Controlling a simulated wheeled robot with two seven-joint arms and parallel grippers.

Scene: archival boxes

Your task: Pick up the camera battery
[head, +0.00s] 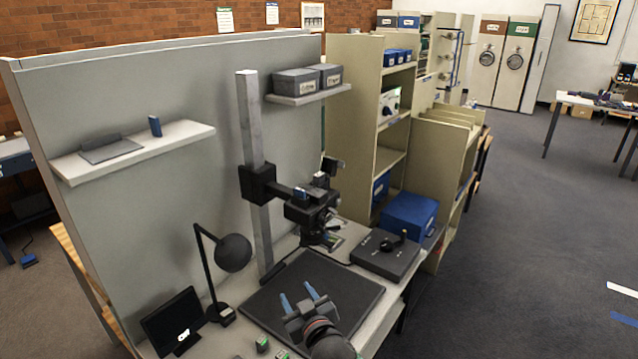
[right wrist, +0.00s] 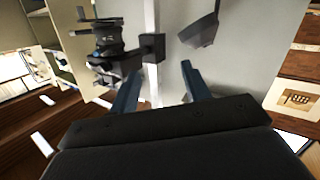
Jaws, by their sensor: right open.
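A small blue upright block (head: 155,126) stands on the left wall shelf beside a flat grey device (head: 110,149); it may be the camera battery, but no label is readable. Another small blue piece (head: 300,193) sits by the camera (head: 312,210) on the copy stand. Small green-topped blocks (head: 262,344) lie at the desk's front edge. My right gripper (head: 298,294) is open and empty above the dark baseboard, well below and to the right of the shelf. In the right wrist view its fingers (right wrist: 162,72) are apart with nothing between them. My left gripper is not in view.
The copy stand column (head: 253,150) rises behind the dark baseboard (head: 262,305). A black lamp (head: 233,253) and a small screen (head: 173,320) stand at left. A grey control box (head: 385,256) is at right. The space before the left shelf (head: 185,138) is free.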

